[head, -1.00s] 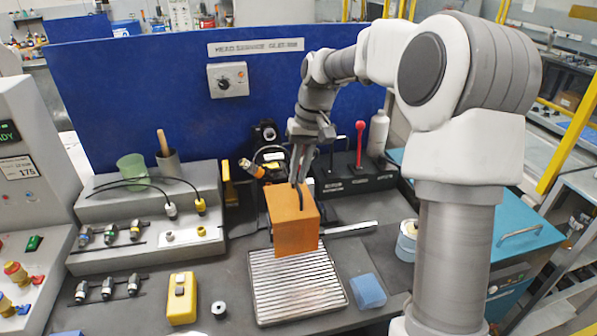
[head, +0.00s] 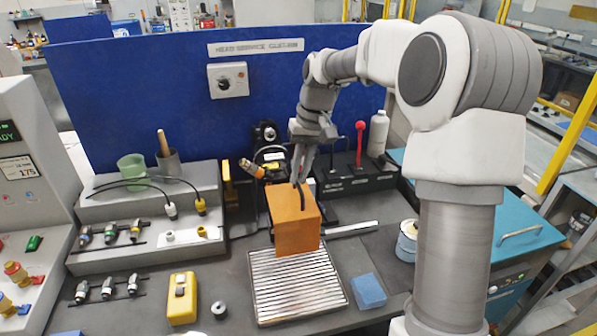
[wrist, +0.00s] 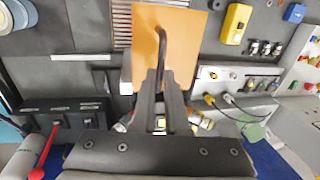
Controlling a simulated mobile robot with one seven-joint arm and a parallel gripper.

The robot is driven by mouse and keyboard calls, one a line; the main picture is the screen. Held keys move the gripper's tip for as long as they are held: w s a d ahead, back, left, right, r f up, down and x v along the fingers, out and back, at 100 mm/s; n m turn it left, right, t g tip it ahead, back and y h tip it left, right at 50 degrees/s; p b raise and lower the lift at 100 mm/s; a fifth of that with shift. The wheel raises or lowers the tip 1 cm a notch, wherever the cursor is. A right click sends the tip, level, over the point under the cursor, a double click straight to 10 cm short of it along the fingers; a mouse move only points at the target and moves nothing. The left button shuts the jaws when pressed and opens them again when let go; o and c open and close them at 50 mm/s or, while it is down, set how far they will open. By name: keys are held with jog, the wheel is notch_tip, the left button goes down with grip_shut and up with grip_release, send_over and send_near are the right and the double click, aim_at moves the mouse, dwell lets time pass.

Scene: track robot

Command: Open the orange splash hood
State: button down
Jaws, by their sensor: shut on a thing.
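The orange splash hood (head: 297,230) is a box-shaped cover in the middle of the bench, behind the slatted metal tray. It has a dark curved handle on top. In the wrist view the orange hood (wrist: 182,45) lies straight ahead of the fingers. My gripper (head: 298,180) reaches down from above and its fingertips are at the handle. In the wrist view my gripper (wrist: 163,78) is shut on the dark handle (wrist: 162,45). The hood looks closed, its front face upright. What lies behind and inside it is hidden.
The slatted tray (head: 298,289) lies in front of the hood. A blue block (head: 369,290) and a yellow box (head: 182,298) flank it. A black unit with a red lever (head: 360,140) stands behind right. A connector rack (head: 150,222) is at left. A blue panel (head: 130,90) closes the back.

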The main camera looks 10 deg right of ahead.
jog(key=d+p, duration=0.4)
jog(key=d, duration=1.2)
jog(key=c, duration=0.9)
grip_release()
jog(key=shift+r, duration=0.1)
jog(key=d+r, duration=0.1)
jog(key=r, duration=0.4)
jog(key=d+r+p, duration=0.1)
jog(key=r, duration=0.5)
jog(key=d+r, duration=0.1)
jog(key=r, duration=0.5)
jog(key=shift+d, duration=0.15)
